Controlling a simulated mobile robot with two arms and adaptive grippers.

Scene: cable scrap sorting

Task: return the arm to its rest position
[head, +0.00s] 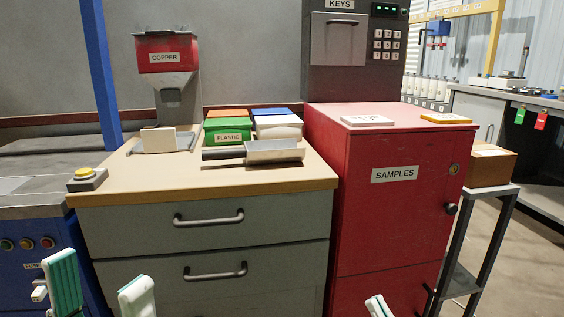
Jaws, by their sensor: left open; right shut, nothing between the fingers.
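My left gripper (100,291) shows at the bottom left edge, in front of the grey drawer cabinet. Its two green and white fingers are well apart with nothing between them. My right gripper (378,306) shows only as a small tip at the bottom edge, in front of the red SAMPLES cabinet (400,215). It is shut and holds nothing that I can see. Most of both arms is out of view.
The drawer cabinet's wooden top (140,187) holds a COPPER hopper (168,62), a green PLASTIC bin (228,131), other coloured bins and a metal scoop (275,151). Drawer handles (215,274) stick out. A cardboard box (490,165) sits on a stand at right.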

